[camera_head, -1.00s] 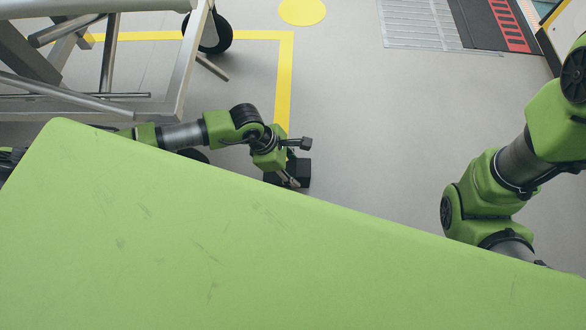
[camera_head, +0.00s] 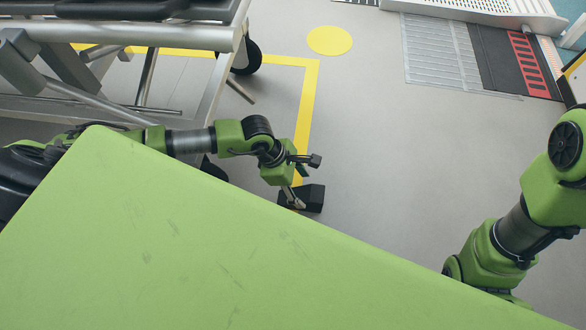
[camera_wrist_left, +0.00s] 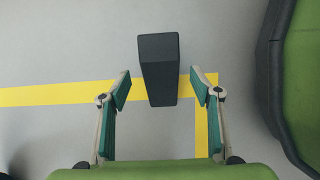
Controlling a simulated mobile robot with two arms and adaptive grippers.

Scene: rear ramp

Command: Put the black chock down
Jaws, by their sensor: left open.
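The black chock (camera_head: 312,198) rests on the grey floor by the end of the yellow line, beside my left gripper. In the left wrist view the chock (camera_wrist_left: 159,70) stands between and beyond the fingertips, with gaps on both sides. My left gripper (camera_head: 302,178) is open and empty; its two fingers with green pads (camera_wrist_left: 160,92) are spread apart. My right arm comes in at the right edge, and its gripper is hidden behind my green body.
A metal-framed trolley (camera_head: 190,40) with a black wheel (camera_head: 246,58) stands at the upper left. Yellow floor lines (camera_head: 306,110) and a yellow disc (camera_head: 330,41) mark the floor. A ramp with grey and red strips (camera_head: 480,55) is at the upper right. The middle floor is clear.

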